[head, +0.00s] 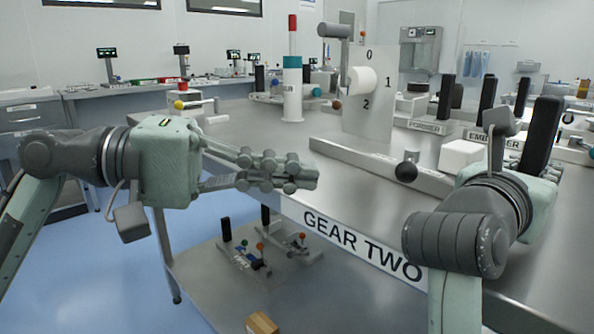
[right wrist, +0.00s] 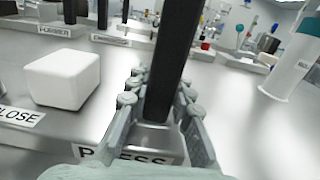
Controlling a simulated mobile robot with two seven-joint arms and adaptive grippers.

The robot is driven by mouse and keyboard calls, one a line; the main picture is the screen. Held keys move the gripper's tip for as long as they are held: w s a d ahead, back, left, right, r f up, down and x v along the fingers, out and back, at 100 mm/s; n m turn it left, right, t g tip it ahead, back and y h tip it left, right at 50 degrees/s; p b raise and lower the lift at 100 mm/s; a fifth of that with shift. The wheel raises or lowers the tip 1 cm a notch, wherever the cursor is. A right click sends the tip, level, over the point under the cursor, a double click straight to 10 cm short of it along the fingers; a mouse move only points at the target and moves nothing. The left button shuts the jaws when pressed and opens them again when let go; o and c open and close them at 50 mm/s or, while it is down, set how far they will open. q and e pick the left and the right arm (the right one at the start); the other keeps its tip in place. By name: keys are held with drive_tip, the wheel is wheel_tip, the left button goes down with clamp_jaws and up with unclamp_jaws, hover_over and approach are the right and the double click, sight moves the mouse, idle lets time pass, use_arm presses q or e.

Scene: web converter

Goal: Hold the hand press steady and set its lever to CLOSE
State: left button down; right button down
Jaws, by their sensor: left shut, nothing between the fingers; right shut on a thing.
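The hand press is at the right of the head view, with a black upright post (head: 541,135) and a white block (head: 460,157). My right gripper (right wrist: 160,85) is shut around that post, which also shows in the right wrist view (right wrist: 172,50). The white block (right wrist: 63,78) stands left of it there, near CLOSE (right wrist: 20,116) and partly covered PRESS (right wrist: 125,156) labels. A dark ball knob (head: 406,171), which looks like the lever's end, is left of the white block. My left gripper (head: 312,178) is shut and empty, left of the knob and apart from it.
The steel table (head: 260,140) has a GEAR TWO label on its front edge. A roll stand with numbers (head: 365,115) and a red-topped column (head: 292,75) stand behind. More black posts (head: 486,105) stand behind the press. A lower shelf (head: 220,275) holds small devices.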

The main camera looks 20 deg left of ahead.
drive_tip(key=shift+w+f+p, duration=0.1)
drive_tip(key=shift+f+p, duration=0.1)
drive_tip(key=shift+p, duration=0.1)
idle(0.5)
drive_tip(key=c, duration=1.4)
unclamp_jaws()
drive_tip(key=shift+w, duration=0.1)
drive_tip(key=shift+o, duration=0.6)
drive_tip(key=shift+r, duration=0.15)
drive_tip(key=v, duration=1.2)
drive_tip(key=shift+r, duration=0.1)
